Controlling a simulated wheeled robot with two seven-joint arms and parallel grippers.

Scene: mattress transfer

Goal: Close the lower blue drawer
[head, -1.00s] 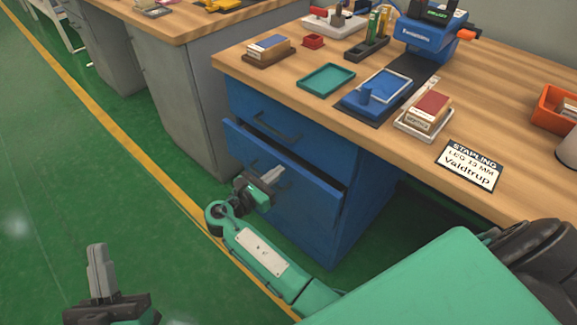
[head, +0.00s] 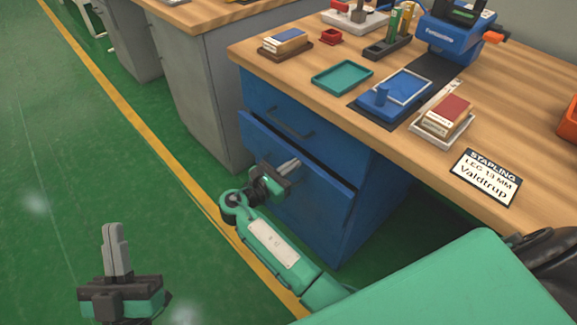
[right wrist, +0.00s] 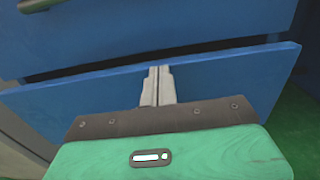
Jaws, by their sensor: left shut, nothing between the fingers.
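The lower blue drawer (head: 325,195) stands partly out of the blue cabinet (head: 385,200), with a dark gap along its top edge. Its front also shows in the right wrist view (right wrist: 225,85). My right gripper (head: 293,163) is at the drawer's front, its fingers pointing at the panel. In the right wrist view its two fingers (right wrist: 158,72) lie together with nothing seen between them, overlapping the panel near its top edge; I cannot tell whether they touch it. My left gripper (head: 114,230) is shut and empty, pointing up over the green floor, away from the drawer.
The upper blue drawer (head: 285,115) is flush above. The wooden worktop (head: 500,110) overhangs the cabinet and carries trays, a stapling sign (head: 487,177) and tools. A grey cabinet (head: 200,90) stands to the left. The green floor at left is clear.

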